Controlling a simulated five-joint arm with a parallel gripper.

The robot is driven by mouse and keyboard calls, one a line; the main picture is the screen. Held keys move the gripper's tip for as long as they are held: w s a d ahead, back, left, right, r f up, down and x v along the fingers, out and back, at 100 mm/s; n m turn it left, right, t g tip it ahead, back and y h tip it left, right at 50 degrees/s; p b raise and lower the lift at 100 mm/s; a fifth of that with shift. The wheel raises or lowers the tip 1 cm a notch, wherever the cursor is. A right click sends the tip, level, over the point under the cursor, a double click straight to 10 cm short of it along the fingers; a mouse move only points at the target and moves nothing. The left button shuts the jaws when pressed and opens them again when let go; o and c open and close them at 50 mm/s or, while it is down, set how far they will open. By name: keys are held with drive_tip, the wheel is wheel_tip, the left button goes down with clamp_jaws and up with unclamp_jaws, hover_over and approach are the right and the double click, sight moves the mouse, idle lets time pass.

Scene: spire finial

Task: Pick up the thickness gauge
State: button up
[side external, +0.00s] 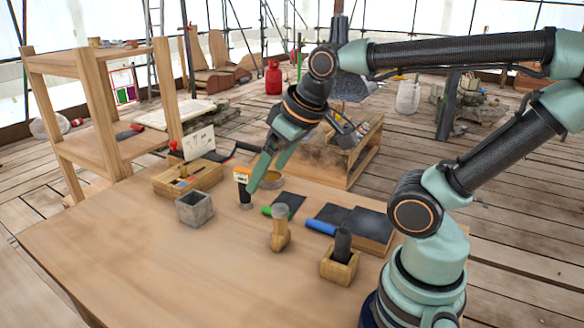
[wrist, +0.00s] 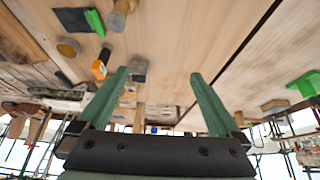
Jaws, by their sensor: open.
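I take the upright black device with an orange and white top to be the thickness gauge (side external: 243,177). It stands on the wooden table (side external: 150,265), near the middle of its far side. My gripper (side external: 255,186) is low over the table, just right of the gauge in the side view. In the wrist view, my gripper (wrist: 160,74) has its two green fingers wide apart with nothing held between them. There the gauge (wrist: 99,68) lies outside the fingers, just left of the left fingertip. Whether finger and gauge touch, I cannot tell.
A grey square pot (side external: 195,208) stands left of the gauge; it also shows by the left fingertip in the wrist view (wrist: 138,72). A wooden box (side external: 188,180) is behind. A round tin (side external: 271,180), wooden-handled tool (side external: 279,230) and dark blocks (side external: 360,226) lie right. The front-left table is clear.

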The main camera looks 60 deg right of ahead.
drive_tip(key=w+d+r+n+g, duration=0.1)
drive_tip(key=w+d+r+n, duration=0.25)
drive_tip(key=w, duration=0.25)
drive_tip(key=n+g, duration=0.5)
drive_tip(key=n, duration=1)
hover_over(241, 170)
wheel_tip(241, 170, down, 12)
drive_tip(key=shift+a+r, duration=0.15)
drive_tip(key=shift+f, duration=0.25)
drive_tip(key=f, duration=0.7)
drive_tip(key=shift+d, duration=0.2)
drive_tip(key=shift+s+d+f, duration=0.1)
drive_tip(key=shift+f, duration=1.2)
drive_tip(key=shift+s+d+f, duration=0.1)
drive_tip(key=shift+f, duration=1.15)
drive_tip(key=shift+r, duration=0.1)
drive_tip(key=c, duration=1.5)
